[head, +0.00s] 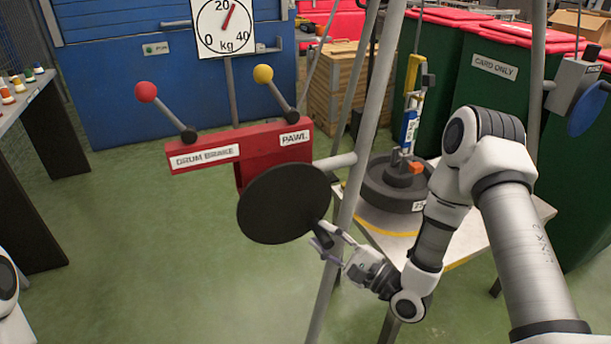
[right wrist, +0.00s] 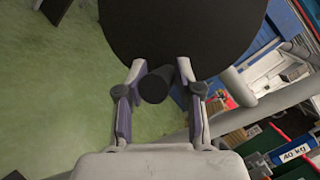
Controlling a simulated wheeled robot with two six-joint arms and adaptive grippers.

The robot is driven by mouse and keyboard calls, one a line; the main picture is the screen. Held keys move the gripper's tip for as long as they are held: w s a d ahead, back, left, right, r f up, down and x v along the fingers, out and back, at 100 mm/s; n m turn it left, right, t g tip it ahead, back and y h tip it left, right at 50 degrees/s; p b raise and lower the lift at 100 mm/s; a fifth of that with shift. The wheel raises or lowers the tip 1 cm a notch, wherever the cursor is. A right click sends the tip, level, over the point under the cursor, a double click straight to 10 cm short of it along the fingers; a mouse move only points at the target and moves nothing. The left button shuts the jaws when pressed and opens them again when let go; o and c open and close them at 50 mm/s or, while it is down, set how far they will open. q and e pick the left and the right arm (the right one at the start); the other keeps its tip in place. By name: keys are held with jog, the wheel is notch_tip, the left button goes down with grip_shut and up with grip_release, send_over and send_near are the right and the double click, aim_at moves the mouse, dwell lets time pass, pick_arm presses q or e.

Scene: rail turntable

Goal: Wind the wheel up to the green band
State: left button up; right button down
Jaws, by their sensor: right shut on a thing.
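The wheel (head: 280,203) is a black disc below the red winch housing in the head view. A dark handle (head: 322,237) sticks out from its lower right edge. My right gripper (head: 332,246) is shut on this handle; the right wrist view shows one finger on each side of the handle's round end (right wrist: 156,86), with the wheel (right wrist: 185,35) behind. A blue and yellow upright (head: 410,115) rises by the dark round weight (head: 395,190). I cannot clearly make out a green band. My left gripper is out of view.
The red housing (head: 220,155) carries the red-knobbed drum brake lever (head: 147,93) and the yellow-knobbed pawl lever (head: 264,75). The kg dial's (head: 224,27) red needle points just right of 20. A grey tripod leg (head: 365,130) stands close to the wheel and my right gripper.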

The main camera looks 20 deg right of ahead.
jog(key=shift+a+f, duration=0.1)
jog(key=shift+f, duration=0.15)
jog(key=shift+s+a+f+m+b, duration=0.1)
jog(key=shift+a+f+m+b, duration=0.25)
jog(key=shift+b, duration=0.8)
jog(key=m+t+b, duration=0.1)
jog(key=b, duration=0.1)
jog(key=a+m+b, duration=0.1)
jog(key=m+b, duration=0.1)
jog(key=b, duration=0.1)
jog(key=shift+a+f+t, duration=0.3)
jog(key=shift+f+t, duration=0.1)
jog(key=c, duration=0.7)
grip_release()
jog(key=shift+d, duration=0.1)
